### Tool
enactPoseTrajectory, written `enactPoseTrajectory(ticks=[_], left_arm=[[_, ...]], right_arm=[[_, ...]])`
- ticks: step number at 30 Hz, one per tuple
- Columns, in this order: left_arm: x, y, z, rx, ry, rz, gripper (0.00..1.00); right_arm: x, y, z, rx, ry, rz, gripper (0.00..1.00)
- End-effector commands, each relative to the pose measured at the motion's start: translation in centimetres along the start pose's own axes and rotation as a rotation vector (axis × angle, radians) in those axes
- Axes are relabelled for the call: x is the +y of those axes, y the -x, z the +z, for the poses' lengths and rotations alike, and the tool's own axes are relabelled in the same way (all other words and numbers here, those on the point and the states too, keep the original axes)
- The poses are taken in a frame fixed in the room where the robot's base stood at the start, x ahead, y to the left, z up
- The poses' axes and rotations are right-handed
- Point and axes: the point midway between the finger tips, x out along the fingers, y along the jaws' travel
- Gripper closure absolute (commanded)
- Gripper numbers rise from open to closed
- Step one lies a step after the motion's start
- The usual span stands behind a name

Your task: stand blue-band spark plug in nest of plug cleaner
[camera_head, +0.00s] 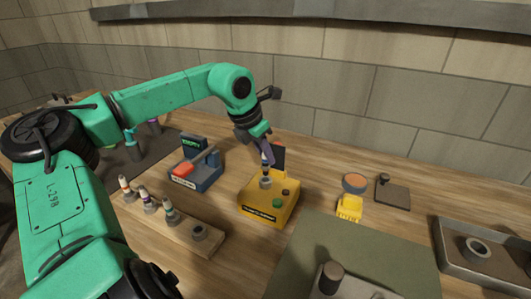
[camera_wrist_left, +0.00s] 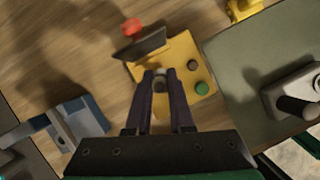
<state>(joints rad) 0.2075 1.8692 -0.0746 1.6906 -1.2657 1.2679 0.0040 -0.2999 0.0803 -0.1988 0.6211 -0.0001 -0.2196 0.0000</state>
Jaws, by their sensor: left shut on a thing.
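The yellow plug cleaner (camera_head: 262,209) stands on the wooden bench near the middle, with a green and a dark button on top; it also shows in the left wrist view (camera_wrist_left: 183,46). My left gripper (camera_head: 267,161) points down over the cleaner's top, its fingers shut on a spark plug. The plug (camera_wrist_left: 160,81) is mostly hidden between the fingers, and its band colour cannot be made out. Its lower end is at or just above the grey nest (camera_head: 265,182); I cannot tell if it is seated. My right gripper is not in view.
A wooden rack (camera_head: 184,228) at left holds several banded plugs and one empty-looking socket. A blue device (camera_head: 196,176) stands left of the cleaner. A green-grey mat (camera_head: 350,243) lies to the right, with a metal tray (camera_head: 500,270) beyond it. A small yellow object (camera_head: 349,207) sits behind the mat.

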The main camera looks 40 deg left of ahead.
Motion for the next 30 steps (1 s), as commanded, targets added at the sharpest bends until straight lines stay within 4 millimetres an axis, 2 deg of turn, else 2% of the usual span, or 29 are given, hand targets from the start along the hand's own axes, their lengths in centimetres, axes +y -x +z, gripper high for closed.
enactPoseTrajectory(ticks=[13, 25, 26, 27, 28, 30], left_arm=[[0.0, -2.7, -1.1, -0.002, 0.000, 0.000, 1.00], [0.0, -3.0, -1.2, -0.002, 0.000, 0.000, 1.00], [0.0, -3.0, -1.2, -0.002, 0.000, 0.000, 0.68], [0.0, -3.0, -1.2, -0.001, 0.000, 0.000, 0.53], [0.0, -3.0, -1.3, -0.001, 0.000, 0.000, 0.45], [0.0, -3.0, -1.3, -0.001, 0.000, 0.000, 0.45]], right_arm=[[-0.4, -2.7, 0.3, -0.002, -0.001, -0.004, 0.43], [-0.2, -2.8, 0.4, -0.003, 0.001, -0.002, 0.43], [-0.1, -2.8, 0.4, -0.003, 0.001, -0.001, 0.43], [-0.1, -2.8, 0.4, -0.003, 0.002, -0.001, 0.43], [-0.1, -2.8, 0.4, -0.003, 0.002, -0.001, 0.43], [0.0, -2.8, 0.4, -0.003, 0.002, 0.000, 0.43]])
